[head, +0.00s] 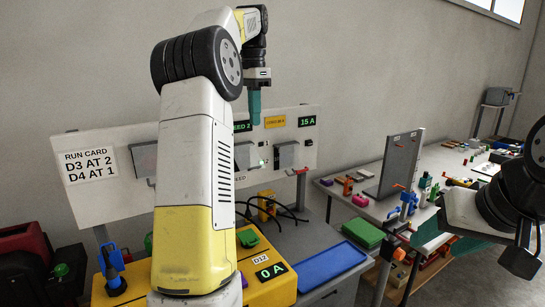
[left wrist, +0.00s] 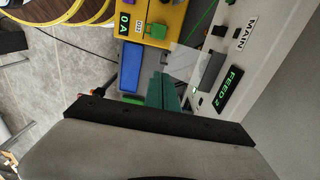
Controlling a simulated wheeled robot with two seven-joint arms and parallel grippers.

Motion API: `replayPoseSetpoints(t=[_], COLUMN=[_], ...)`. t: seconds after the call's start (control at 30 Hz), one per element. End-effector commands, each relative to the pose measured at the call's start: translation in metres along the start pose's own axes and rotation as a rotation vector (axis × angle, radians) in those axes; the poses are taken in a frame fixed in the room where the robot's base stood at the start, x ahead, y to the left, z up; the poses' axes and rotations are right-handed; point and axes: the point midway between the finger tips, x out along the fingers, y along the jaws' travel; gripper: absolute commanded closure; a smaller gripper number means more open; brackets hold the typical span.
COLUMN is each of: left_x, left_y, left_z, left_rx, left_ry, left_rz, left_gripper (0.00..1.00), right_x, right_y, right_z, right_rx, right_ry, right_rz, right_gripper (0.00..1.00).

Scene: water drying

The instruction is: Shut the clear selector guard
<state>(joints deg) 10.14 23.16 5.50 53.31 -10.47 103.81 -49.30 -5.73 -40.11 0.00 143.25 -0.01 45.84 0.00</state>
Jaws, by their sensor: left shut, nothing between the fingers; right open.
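The clear selector guard (left wrist: 186,62) shows in the left wrist view as a see-through square that appears to stand out from the upright panel, near the FEED 2 label. In the head view I take it to be the pale pane (head: 243,155) below the FEED 2 sign, partly hidden by my left arm. My left gripper (head: 255,108) is shut and empty, its teal fingers pointing down in front of the panel's top edge. The fingers (left wrist: 164,92) also show close beside the guard; contact cannot be told. My right gripper (head: 497,240) is open at the right edge, far from the panel.
The white panel (head: 87,190) carries a run card and other boxes with red handles (head: 301,171). Below are a yellow box reading 0 A (head: 270,272), a blue tray (head: 330,263) and black cables. A cluttered bench (head: 345,205) stands to the right.

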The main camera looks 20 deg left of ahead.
Motion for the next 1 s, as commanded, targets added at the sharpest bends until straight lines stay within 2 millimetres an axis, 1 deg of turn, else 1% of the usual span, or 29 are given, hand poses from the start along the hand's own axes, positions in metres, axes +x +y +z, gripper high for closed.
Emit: replayPoseSetpoints(t=[0.17, 0.4, 0.53, 0.6, 0.73, 1.0], left_x=[0.032, 0.083, 0.104, 0.112, 0.120, 0.123], left_y=[0.001, 0.001, 0.001, 0.000, 0.000, 0.000], left_z=[0.002, 0.001, 0.001, 0.001, 0.001, 0.001], left_rx=[-0.001, -0.002, -0.003, -0.003, -0.002, -0.002], left_ry=[-0.003, -0.003, -0.002, -0.001, 0.000, 0.000], left_rz=[0.003, 0.003, 0.001, 0.000, -0.001, -0.002], left_gripper=[1.00, 1.00, 1.00, 1.00, 1.00, 1.00], right_x=[0.000, 0.000, 0.000, 0.000, 0.000, 0.000], right_y=[0.000, 0.000, 0.000, 0.000, 0.000, 0.000], right_z=[0.000, 0.000, 0.000, 0.000, 0.000, 0.000], right_rx=[0.000, 0.000, 0.000, 0.000, 0.000, 0.000], right_ry=[0.000, 0.000, 0.000, 0.000, 0.000, 0.000], right_rz=[0.000, 0.000, 0.000, 0.000, 0.000, 0.000], right_gripper=[0.45, 0.45, 0.45, 0.45, 0.45, 0.45])
